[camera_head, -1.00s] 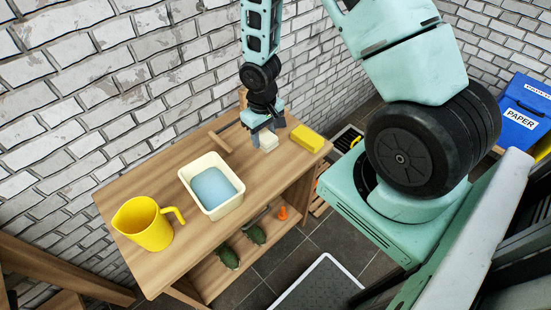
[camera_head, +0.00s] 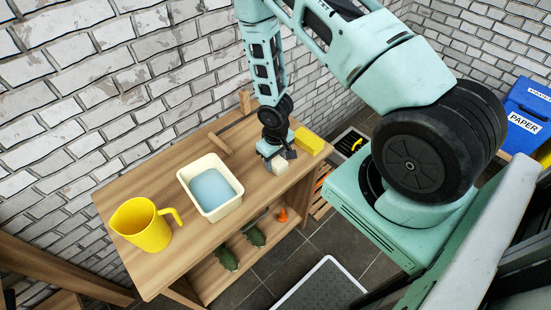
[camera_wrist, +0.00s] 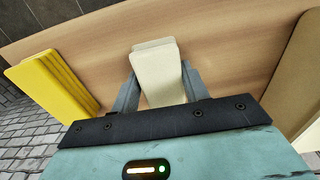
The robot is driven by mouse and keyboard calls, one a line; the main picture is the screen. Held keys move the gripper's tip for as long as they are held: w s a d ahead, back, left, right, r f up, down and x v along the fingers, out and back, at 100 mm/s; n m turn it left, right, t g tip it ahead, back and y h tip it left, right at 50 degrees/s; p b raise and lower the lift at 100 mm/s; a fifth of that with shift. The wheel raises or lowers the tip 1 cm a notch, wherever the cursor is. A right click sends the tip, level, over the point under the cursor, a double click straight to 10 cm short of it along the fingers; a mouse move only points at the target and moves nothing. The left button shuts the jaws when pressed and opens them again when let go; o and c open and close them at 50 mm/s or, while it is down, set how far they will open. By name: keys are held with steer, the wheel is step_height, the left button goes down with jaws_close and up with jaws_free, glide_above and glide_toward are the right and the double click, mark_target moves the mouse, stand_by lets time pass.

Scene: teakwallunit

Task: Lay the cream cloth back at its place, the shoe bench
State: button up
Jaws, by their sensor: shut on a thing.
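My gripper (camera_head: 279,157) is shut on the folded cream cloth (camera_head: 279,168). In the wrist view the cloth (camera_wrist: 158,78) is a small pale folded pad between the two fingers (camera_wrist: 160,85). The gripper is over the front right part of a wooden bench top (camera_head: 160,193), which appears to be the shoe bench. I cannot tell whether the cloth touches the wood or hangs just above it.
A yellow block (camera_head: 310,142) lies close to the right of the cloth. A cream tub (camera_head: 222,211) with blue contents and a yellow jug (camera_head: 142,227) stand to the left. A lower shelf holds dark green things (camera_head: 228,258) and a small orange cone (camera_head: 282,215).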

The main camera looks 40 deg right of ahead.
mark_target(275, 159)
steer(key=shift+f, duration=0.2)
steer(key=o, duration=0.8)
step_height(275, 159, up, 12)
steer(key=b, duration=0.1)
steer(key=s+a+r+n, duration=0.3)
steer(key=a+r, duration=0.9)
steer(key=a, duration=0.1)
steer(key=s+a+r+n, duration=0.1)
steer(key=s+a+r, duration=0.2)
steer(key=s, duration=0.2)
steer(key=s+a+r+n, duration=0.2)
steer(key=s+a+r, duration=0.1)
steer(key=s+r, duration=0.1)
steer(key=s+a+r+n, duration=0.1)
steer(key=s+a+r, duration=0.2)
steer(key=s, duration=0.2)
steer(key=shift+s+a+r+y, duration=0.3)
steer(key=shift+s+r, duration=0.05)
steer(key=shift+s, duration=0.05)
